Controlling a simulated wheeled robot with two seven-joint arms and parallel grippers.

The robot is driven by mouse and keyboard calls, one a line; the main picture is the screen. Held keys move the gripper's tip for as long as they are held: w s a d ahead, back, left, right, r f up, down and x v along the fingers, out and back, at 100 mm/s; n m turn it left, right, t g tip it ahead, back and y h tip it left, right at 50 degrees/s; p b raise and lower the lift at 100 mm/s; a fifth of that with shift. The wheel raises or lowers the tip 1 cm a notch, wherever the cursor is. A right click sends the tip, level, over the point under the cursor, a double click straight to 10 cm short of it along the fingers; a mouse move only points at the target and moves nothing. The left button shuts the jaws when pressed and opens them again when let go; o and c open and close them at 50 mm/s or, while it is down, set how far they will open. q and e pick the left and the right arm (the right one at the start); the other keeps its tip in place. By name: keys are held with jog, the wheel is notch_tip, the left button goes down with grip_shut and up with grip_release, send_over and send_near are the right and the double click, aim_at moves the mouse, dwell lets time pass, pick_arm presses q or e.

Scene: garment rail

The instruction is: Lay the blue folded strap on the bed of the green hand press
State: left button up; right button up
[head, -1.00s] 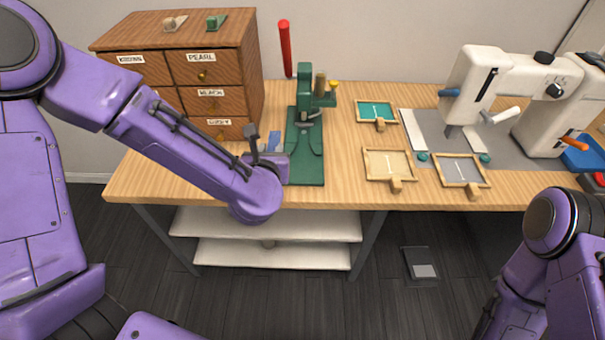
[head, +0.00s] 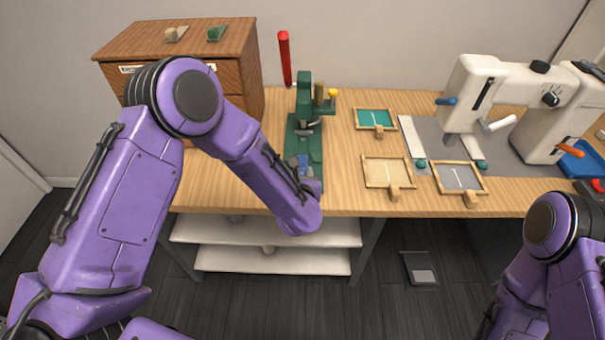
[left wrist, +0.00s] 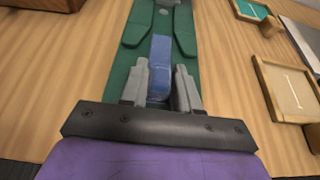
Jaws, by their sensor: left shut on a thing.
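The blue folded strap (left wrist: 160,62) is held between the fingers of my left gripper (left wrist: 160,84) in the left wrist view. Its far end points toward the press, over the front part of the green base. In the head view the strap (head: 303,161) shows just beyond my left wrist. The green hand press (head: 304,103) stands on the table with a red-handled lever; its base also shows in the left wrist view (left wrist: 118,72). I cannot tell whether the strap touches the base. My right gripper is not in view; only part of my right arm shows.
A wooden drawer cabinet (head: 235,62) stands left of the press. Framed trays (head: 376,129) lie to the right, with a white sewing machine (head: 490,95) beyond them. The wooden table (head: 340,190) is clear between press and trays. White shelves (head: 270,262) lie below.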

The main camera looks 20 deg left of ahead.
pick_arm(q)
jog(key=shift+f, duration=0.2)
jog(key=o, duration=1)
jog(key=shift+o, duration=0.2)
jog(key=shift+r, duration=0.25)
jog(key=b+v, duration=0.1)
jog(key=v, duration=1.1)
jog(key=shift+b, duration=0.4)
